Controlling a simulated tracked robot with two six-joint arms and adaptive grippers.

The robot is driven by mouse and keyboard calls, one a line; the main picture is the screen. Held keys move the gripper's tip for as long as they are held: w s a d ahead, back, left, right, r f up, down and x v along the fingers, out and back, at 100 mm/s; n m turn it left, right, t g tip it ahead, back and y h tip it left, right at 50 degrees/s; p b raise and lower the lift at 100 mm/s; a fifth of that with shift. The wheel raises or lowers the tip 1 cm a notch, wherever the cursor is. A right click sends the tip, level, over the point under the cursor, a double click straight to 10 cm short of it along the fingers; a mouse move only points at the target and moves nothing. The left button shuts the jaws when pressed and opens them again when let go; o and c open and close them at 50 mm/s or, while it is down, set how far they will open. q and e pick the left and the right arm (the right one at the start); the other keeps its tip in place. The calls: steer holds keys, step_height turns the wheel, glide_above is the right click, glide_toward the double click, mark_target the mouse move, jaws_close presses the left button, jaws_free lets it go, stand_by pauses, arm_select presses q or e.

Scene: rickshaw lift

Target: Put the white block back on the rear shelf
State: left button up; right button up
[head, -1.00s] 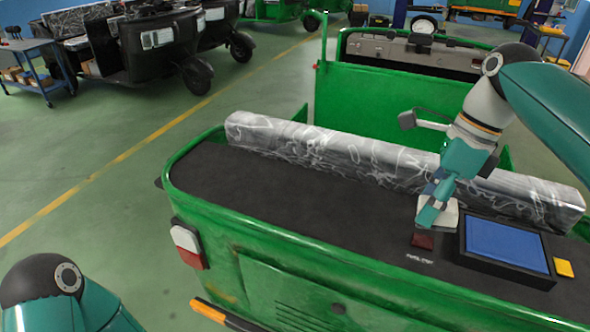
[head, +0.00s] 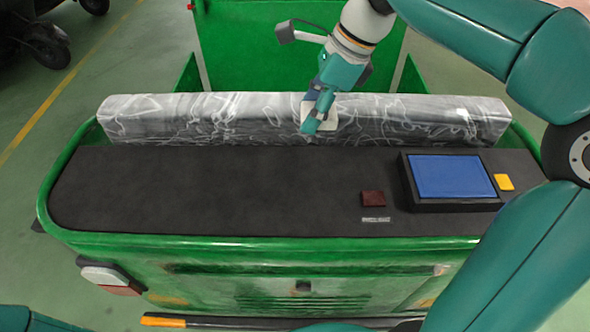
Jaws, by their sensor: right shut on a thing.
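My right gripper (head: 316,122) reaches down at the upper middle of the head view and is shut on the white block (head: 332,116). The gripper's fingers hide part of the block. The block shows against the silver, scribbled seat back, and I cannot tell its exact height or whether it touches anything. The black rear shelf (head: 210,190) of the green rickshaw stretches across the middle, its left part bare. My left gripper is out of view.
A dark red square (head: 373,198) lies on the shelf, with a small white label below it. The grey seat back (head: 200,118) runs along the shelf's far edge.

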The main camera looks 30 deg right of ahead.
mark_target(302, 185)
step_height(302, 185, down, 18)
steer(key=shift+f, duration=0.25)
steer(key=shift+s, duration=0.1)
steer(key=o, duration=1)
steer(key=v, duration=1.2)
